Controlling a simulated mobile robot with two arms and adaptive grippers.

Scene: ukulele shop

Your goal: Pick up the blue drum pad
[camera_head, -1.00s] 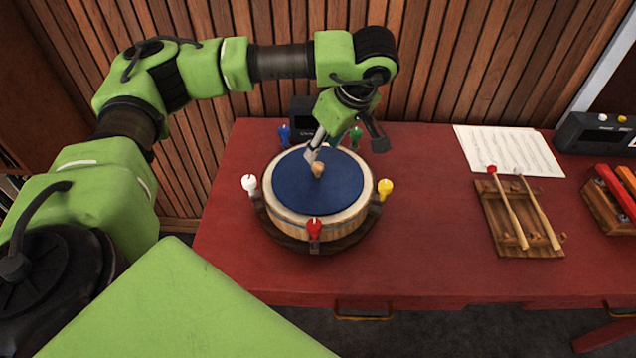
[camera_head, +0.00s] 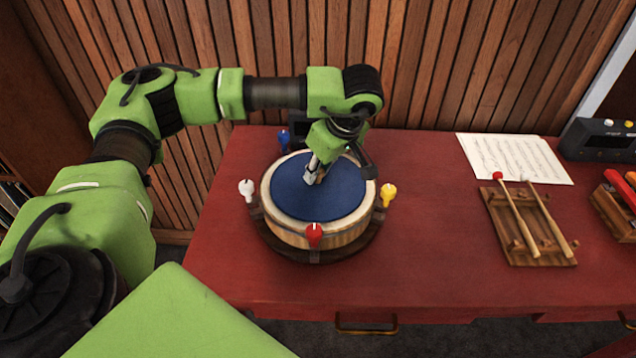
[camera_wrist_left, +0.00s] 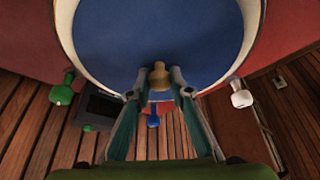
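The blue drum pad (camera_head: 335,204) is a round dark-blue disc lying flat on top of a pale wooden drum (camera_head: 300,232). A small wooden knob (camera_wrist_left: 159,75) stands at its middle. My left gripper (camera_head: 316,177) points down at the knob. In the left wrist view the fingers of my left gripper (camera_wrist_left: 158,82) stand on either side of the knob, a little apart from it, and look open. In the head view the fingers partly hide the knob. The pad (camera_wrist_left: 160,30) still rests on the drum. My right gripper is not in view.
White (camera_head: 247,190), blue (camera_head: 284,140), yellow (camera_head: 388,194) and red (camera_head: 314,235) pegs ring the drum. A mallet rack (camera_head: 527,225), sheet music (camera_head: 515,157) and a dark device (camera_head: 600,139) are on the right of the red table (camera_head: 430,250). A wood-slat wall rises behind.

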